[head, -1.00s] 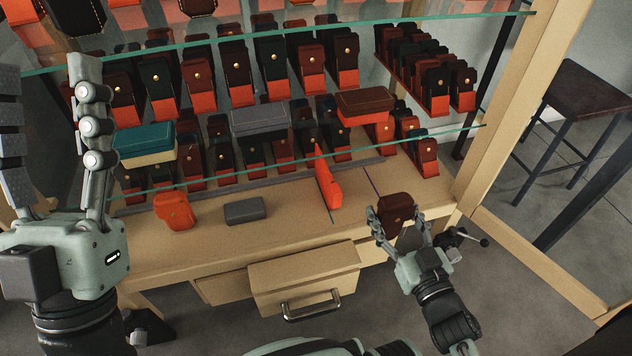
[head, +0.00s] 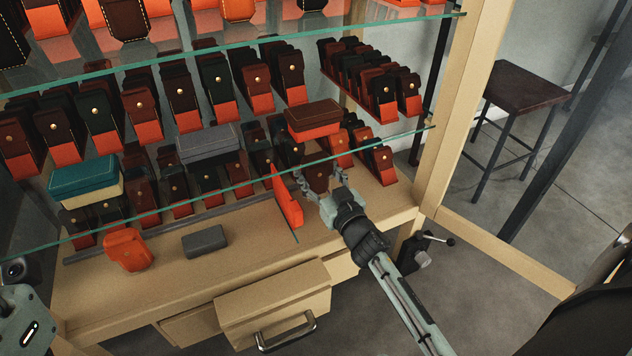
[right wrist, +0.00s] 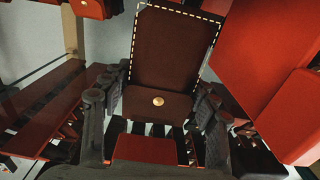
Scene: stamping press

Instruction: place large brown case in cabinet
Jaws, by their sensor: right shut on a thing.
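My right gripper (head: 318,188) is shut on the brown case (head: 318,177), at the right part of the cabinet's lower level, under the lower glass shelf (head: 375,146). In the right wrist view, a brown leather face with a gold stud (right wrist: 158,100) shows between my right fingers (right wrist: 152,112); a dark stitched panel rises above it. I cannot tell whether the case touches the wooden cabinet base (head: 375,200). Only part of my left gripper (head: 18,322) shows at the lower left edge; its fingers are cut off.
An upright orange case (head: 287,200) stands just left of my right gripper. A grey case (head: 205,241) and an orange pouch (head: 128,250) lie farther left. Rows of cases fill the back. A drawer (head: 275,300) is open in front. A stool (head: 525,90) stands at right.

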